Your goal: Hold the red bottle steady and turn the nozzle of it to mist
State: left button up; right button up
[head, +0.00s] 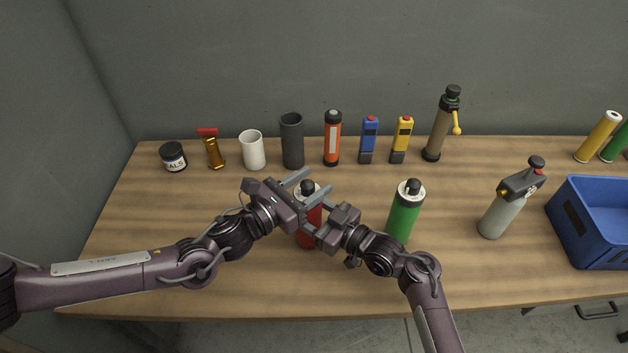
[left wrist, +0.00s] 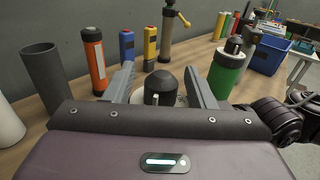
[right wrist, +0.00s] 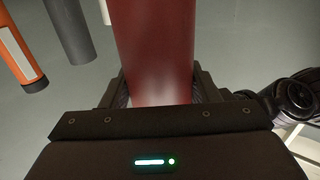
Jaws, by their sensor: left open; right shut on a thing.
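The red bottle (head: 309,226) stands upright on the wooden table, partly hidden by my grippers. Its black nozzle (head: 308,187) sits on a white collar and also shows in the left wrist view (left wrist: 161,88). My right gripper (head: 318,229) is shut on the red bottle's body, which fills the middle of the right wrist view (right wrist: 155,50). My left gripper (head: 312,184) is open at the height of the nozzle, with one finger on either side of it. In the left wrist view both fingers stand apart from the nozzle, with gaps visible.
A green bottle (head: 404,212) with a black nozzle stands close on the right. A grey spray bottle (head: 497,208) and a blue crate (head: 566,213) are farther right. Behind stand a dark cup (head: 292,142), an orange tube (head: 332,140) and other items. The front left of the table is clear.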

pick_arm(q)
jog(key=shift+w+d, duration=0.4)
jog(key=shift+d, duration=0.05)
jog(key=c, duration=1)
